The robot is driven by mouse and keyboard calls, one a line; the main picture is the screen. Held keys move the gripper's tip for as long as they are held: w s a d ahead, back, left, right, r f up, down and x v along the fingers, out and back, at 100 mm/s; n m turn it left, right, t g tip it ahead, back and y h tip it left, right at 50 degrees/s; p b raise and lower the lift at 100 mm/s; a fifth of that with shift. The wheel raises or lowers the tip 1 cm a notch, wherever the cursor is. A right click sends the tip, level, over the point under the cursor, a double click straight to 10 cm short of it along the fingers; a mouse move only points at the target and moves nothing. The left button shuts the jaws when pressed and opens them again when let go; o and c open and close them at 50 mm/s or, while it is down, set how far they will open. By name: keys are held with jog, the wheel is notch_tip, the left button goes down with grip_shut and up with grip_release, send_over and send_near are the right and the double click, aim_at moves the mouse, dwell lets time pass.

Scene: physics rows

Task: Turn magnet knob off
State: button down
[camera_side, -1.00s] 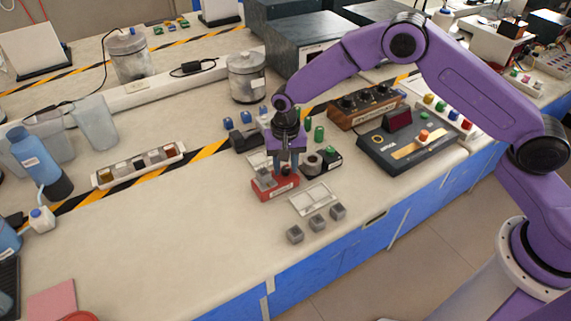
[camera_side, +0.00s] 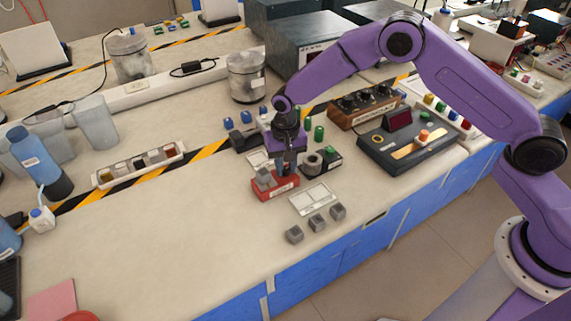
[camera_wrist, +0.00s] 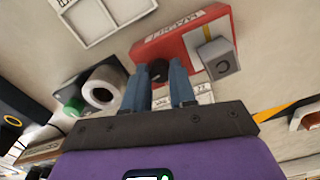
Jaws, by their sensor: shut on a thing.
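The red magnet box (camera_side: 268,190) sits on the bench in the side view, with a grey block (camera_side: 265,178) on its left part. In the wrist view the red box (camera_wrist: 150,45) carries a white label, a small black knob (camera_wrist: 157,69) and the grey block (camera_wrist: 218,58). My gripper (camera_side: 286,173) points down over the right part of the box. In the wrist view the two blue fingers of my gripper (camera_wrist: 159,80) are on either side of the knob and shut on it. The fingers hide most of the knob in the side view.
A dark unit with a grey ring (camera_side: 313,164) stands close to the right of the box. A white tray (camera_side: 314,198) and several grey cubes (camera_side: 317,222) lie in front. A wooden knob panel (camera_side: 362,104) and black console (camera_side: 406,142) are farther right.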

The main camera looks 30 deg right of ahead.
aim_at(285, 169)
jog(key=n, duration=1.2)
jog(key=shift+n, duration=2.3)
jog(key=c, duration=1.2)
grip_release()
notch_tip(285, 169, up, 18)
jog(key=shift+f, duration=0.25)
